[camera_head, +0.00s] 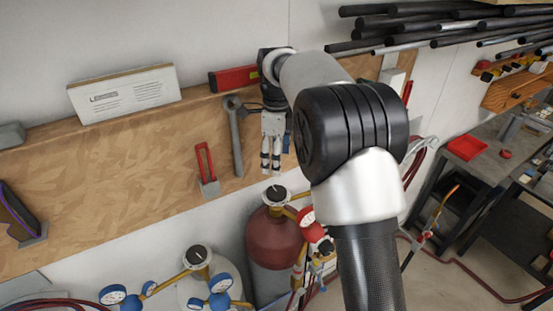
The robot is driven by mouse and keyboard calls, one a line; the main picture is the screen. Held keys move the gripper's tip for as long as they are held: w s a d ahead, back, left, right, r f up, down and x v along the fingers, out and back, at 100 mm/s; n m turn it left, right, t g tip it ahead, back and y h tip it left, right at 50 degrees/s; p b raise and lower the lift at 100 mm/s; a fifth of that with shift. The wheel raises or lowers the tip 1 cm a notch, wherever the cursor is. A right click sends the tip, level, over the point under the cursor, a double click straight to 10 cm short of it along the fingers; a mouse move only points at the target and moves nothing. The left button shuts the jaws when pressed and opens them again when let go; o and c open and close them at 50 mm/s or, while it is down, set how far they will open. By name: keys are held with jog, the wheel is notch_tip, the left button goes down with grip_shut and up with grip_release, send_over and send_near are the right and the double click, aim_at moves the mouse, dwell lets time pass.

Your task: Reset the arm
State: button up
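My arm rises from the bottom of the head view and bends back toward the wall. My gripper (270,168) hangs at its far end with the fingers pointing down, in front of the wooden board (110,175). The fingers look close together at this distance, and I cannot tell whether they are open or shut. I see no object held between them. Part of the wrist is hidden behind my arm.
A wrench (236,135) and a red-handled tool (206,165) hang left of my gripper. A red level (234,78) and a white box (124,93) sit along the board's top. A red gas cylinder (272,242) stands below. Dark pipes (450,22) jut out upper right.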

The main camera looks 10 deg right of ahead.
jog(key=s+f+n+t+b, duration=0.2)
jog(key=s+f+n+b, duration=0.1)
jog(key=s+n+b, duration=1.25)
jog(key=s+f+n+t+b, duration=0.2)
jog(key=s+f+n+b, duration=0.6)
jog(key=s+f, duration=0.8)
jog(key=s, duration=0.4)
jog(key=shift+s+d+t, duration=0.2)
jog(key=shift+d+t, duration=0.1)
jog(key=shift+f, duration=0.1)
